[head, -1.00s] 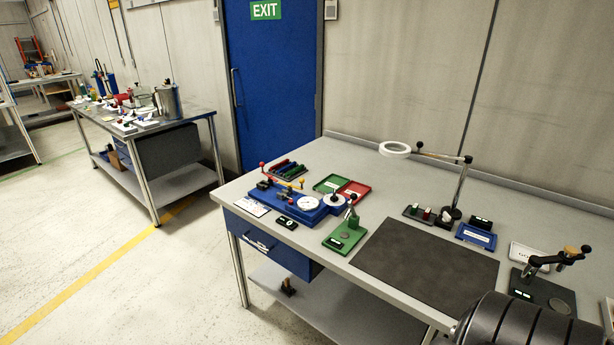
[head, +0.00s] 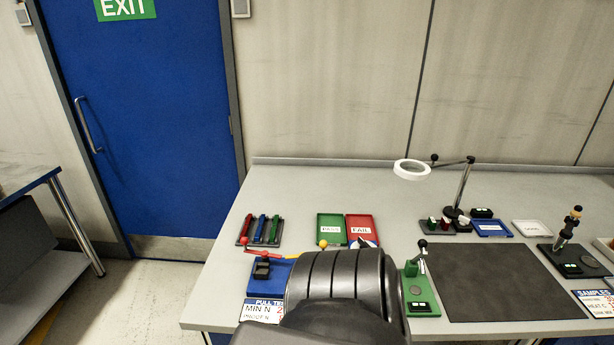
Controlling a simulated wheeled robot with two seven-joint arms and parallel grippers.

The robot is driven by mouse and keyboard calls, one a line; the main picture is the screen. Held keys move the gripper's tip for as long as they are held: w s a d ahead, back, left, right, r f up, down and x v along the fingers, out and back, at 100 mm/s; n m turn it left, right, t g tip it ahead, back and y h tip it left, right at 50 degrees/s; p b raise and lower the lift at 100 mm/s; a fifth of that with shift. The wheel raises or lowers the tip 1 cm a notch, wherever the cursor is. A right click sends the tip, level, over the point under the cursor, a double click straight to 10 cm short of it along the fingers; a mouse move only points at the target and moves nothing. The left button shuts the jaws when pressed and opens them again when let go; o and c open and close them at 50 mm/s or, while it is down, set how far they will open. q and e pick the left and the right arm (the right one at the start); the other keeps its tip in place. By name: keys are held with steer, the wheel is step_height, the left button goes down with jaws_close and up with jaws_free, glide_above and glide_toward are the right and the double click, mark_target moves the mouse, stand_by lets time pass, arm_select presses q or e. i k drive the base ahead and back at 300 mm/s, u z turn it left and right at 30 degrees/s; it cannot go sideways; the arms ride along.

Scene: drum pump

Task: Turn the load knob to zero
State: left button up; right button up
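The blue pull-test device (head: 257,285) stands on the bench at the lower middle of the head view. Its red lever (head: 262,252) and a yellow ball (head: 323,244) show at its back. A large black part of my own arm covers most of the device. I cannot make out a load knob, and the device's dials are mostly hidden. Neither of my gripper's fingertips shows in the view.
Left of PASS (head: 331,229) and FAIL (head: 361,229) trays, a rack (head: 261,230) holds coloured pieces. A green press (head: 420,290) and bare dark mat (head: 500,280) lie to the right. A ring lamp (head: 411,170) overhangs the bench. A white-and-blue card (head: 262,310) is at the front.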

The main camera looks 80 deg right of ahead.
mark_target(363, 244)
steer(key=u, duration=0.15)
steer(key=i, duration=0.7)
steer(key=z, duration=3.8)
steer(key=k, duration=0.35)
steer(key=z, duration=0.85)
